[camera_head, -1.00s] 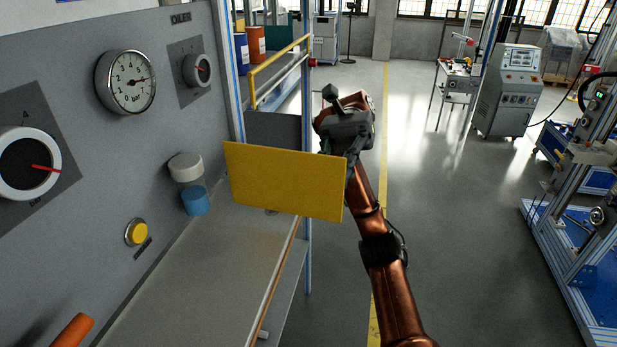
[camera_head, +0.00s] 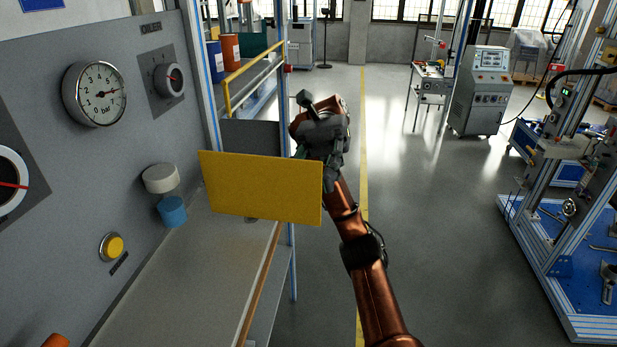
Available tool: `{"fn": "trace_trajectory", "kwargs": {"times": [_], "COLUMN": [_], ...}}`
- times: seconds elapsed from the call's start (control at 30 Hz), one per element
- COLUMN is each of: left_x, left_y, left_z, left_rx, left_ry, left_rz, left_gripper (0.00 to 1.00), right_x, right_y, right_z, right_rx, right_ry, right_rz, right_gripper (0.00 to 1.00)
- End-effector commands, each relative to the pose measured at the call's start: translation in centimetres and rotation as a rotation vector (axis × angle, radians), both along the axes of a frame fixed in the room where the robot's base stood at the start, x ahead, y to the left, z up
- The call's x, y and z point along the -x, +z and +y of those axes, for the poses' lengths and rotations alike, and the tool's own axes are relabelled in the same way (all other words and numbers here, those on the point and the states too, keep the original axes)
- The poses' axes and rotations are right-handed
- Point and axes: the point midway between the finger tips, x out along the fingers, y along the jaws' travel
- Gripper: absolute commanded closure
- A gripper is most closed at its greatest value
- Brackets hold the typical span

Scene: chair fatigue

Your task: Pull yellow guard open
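The yellow guard (camera_head: 262,188) is a flat rectangular panel that stands out from the grey machine on the left, above its pale ledge. My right gripper (camera_head: 327,176) is at the guard's right edge, with my copper-coloured arm reaching up to it from below. One dark finger shows beside that edge, and part of the gripper lies behind the panel. Whether the fingers close on the guard cannot be made out.
The grey control panel (camera_head: 60,140) with a pressure gauge (camera_head: 94,94), knobs and a yellow button (camera_head: 112,246) fills the left side. A blue-framed bench (camera_head: 575,275) stands at the right. The floor between them is clear.

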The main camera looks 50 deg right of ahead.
Motion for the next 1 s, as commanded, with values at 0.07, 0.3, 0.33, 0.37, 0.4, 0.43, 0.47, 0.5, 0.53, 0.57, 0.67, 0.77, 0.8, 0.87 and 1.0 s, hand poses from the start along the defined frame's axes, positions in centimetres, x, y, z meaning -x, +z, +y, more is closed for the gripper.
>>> {"fn": "trace_trajectory", "kwargs": {"times": [0.07,0.3,0.33,0.37,0.4,0.43,0.47,0.5,0.53,0.57,0.67,0.77,0.8,0.87,1.0], "left_x": [-0.3,-0.4,-0.4,-0.4,-0.4,-0.4,-0.4,-0.4,-0.4,-0.4,-0.4,-0.4,-0.4,-0.4,-0.4], "left_y": [0.0,0.0,0.0,0.0,0.0,0.0,0.0,0.0,0.0,0.0,0.0,0.0,0.0,0.0,0.0], "left_z": [0.2,0.1,0.1,0.0,0.0,0.0,0.0,0.0,0.0,0.0,0.0,0.0,0.0,0.0,0.0], "left_rx": [-0.002,0.0,0.0,0.0,0.0,0.0,0.0,0.0,0.0,0.001,0.001,0.001,0.001,0.001,0.001], "left_ry": [-0.001,-0.001,-0.001,-0.001,-0.001,-0.001,-0.001,-0.001,-0.001,-0.001,-0.001,-0.001,-0.001,-0.001,-0.001], "left_rz": [-0.004,-0.005,-0.005,-0.005,-0.005,-0.005,-0.006,-0.006,-0.006,-0.006,-0.006,-0.006,-0.006,-0.006,-0.006], "left_gripper": [1.0,1.0,1.0,1.0,1.0,1.0,1.0,1.0,1.0,1.0,1.0,1.0,1.0,1.0,1.0], "right_x": [0.0,0.0,0.1,0.1,0.1,0.2,0.1,0.2,0.2,0.2,0.1,0.2,0.2,0.1,0.2], "right_y": [0.1,3.1,3.7,4.3,5.1,5.7,6.2,6.9,7.4,7.8,8.9,9.7,9.8,10.0,10.0], "right_z": [0.0,0.1,0.1,0.0,0.0,0.0,0.0,0.0,-0.1,-0.1,-0.1,-0.1,-0.1,-0.1,-0.1], "right_rx": [-0.001,-0.001,-0.001,0.0,-0.001,-0.001,-0.001,-0.001,-0.002,-0.002,0.0,0.0,-0.001,-0.001,-0.001], "right_ry": [0.001,0.001,0.001,0.0,-0.001,-0.001,-0.001,-0.001,-0.001,-0.001,-0.001,-0.001,-0.001,-0.001,-0.001], "right_rz": [-0.001,-0.004,-0.004,-0.005,-0.004,-0.004,-0.003,-0.004,-0.003,-0.003,-0.001,-0.001,0.0,0.0,0.0], "right_gripper": [0.66,0.66,0.66,0.66,0.66,0.66,0.66,0.66,0.66,0.66,0.66,0.66,0.66,0.66,0.66]}}
